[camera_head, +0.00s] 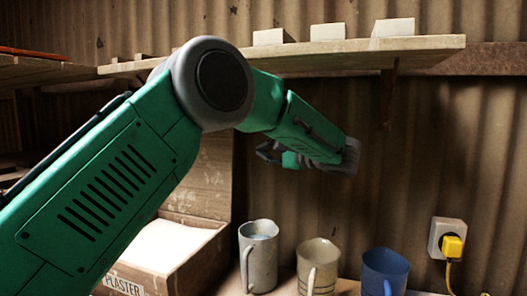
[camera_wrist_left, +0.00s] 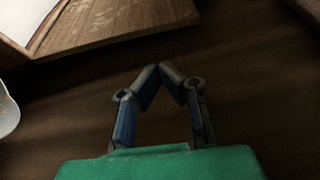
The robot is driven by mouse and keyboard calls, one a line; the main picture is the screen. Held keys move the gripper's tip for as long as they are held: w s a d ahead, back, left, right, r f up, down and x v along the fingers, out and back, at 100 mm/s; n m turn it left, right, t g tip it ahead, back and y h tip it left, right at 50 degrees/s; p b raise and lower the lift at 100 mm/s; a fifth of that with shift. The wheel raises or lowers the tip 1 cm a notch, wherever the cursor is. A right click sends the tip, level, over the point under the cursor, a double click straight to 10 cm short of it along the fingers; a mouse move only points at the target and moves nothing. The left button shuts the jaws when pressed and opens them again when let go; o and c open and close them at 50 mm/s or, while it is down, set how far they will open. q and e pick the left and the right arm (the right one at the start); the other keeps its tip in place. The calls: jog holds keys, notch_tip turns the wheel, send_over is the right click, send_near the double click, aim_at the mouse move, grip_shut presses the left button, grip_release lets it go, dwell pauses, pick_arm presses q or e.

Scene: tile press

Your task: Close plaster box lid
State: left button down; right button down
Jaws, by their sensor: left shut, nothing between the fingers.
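The plaster box (camera_head: 185,262) stands at the lower left in the head view, with white plaster inside and a "PLASTER" label on its front. Its lid (camera_head: 210,178) is open and stands upright at the back of the box, partly hidden by my left arm. My left gripper (camera_head: 264,151) is shut and empty, to the right of the lid and above the box's height. In the left wrist view its fingertips (camera_wrist_left: 160,68) meet. A wooden part of the box (camera_wrist_left: 115,22) shows beyond them at upper left, apart from the fingers. My right gripper is out of view.
A grey mug (camera_head: 259,258), a beige mug (camera_head: 318,268) and a blue mug (camera_head: 384,272) stand right of the box. A wall shelf (camera_head: 430,50) with pale blocks runs above my gripper. A yellow plug (camera_head: 452,246) sits in a socket at right.

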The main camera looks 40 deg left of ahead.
pick_arm(q)
jog(key=a, duration=0.8)
jog(key=shift+a+f, duration=0.15)
jog(key=shift+a, duration=0.15)
jog(key=shift+d, duration=0.1)
